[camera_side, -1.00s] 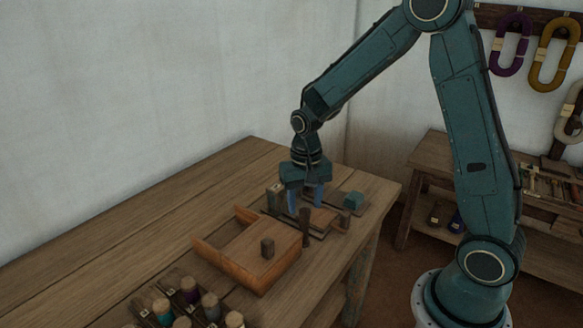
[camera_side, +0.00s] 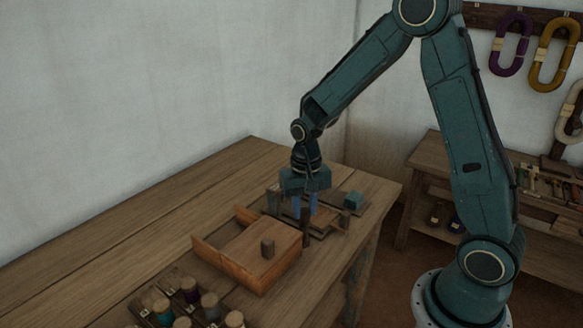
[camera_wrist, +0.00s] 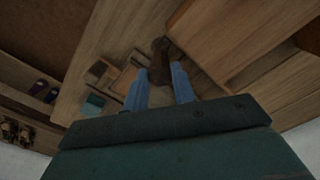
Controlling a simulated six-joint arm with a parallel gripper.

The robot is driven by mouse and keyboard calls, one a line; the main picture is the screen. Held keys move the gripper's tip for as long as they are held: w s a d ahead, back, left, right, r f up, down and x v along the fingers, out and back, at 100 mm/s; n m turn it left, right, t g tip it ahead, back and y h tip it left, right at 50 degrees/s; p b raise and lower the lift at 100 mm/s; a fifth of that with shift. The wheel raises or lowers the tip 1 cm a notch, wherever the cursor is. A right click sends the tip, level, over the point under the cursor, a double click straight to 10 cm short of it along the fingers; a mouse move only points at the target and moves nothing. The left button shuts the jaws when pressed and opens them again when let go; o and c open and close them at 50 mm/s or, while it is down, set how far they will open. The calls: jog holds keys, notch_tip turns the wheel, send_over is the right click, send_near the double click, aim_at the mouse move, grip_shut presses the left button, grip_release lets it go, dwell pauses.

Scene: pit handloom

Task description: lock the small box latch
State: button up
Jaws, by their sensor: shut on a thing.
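The fingers hide part of the peg, and I cannot tell the latch's exact position.
A low wooden fixture with a short post (camera_side: 345,219) and a teal block (camera_side: 353,199) lie close behind and right of my gripper. A rack of thread bobbins (camera_side: 189,290) stands at the front. The table's left side is clear.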

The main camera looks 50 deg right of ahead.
jog(key=shift+n, duration=0.4)
jog(key=n, duration=0.8)
jog(key=shift+n, duration=0.3)
jog(key=n, duration=0.4)
jog(key=shift+n, duration=0.3)
jog(key=shift+w+n, duration=0.1)
jog(key=shift+n, duration=1.9)
jog(key=o, duration=1)
jog(key=shift+r, duration=0.1)
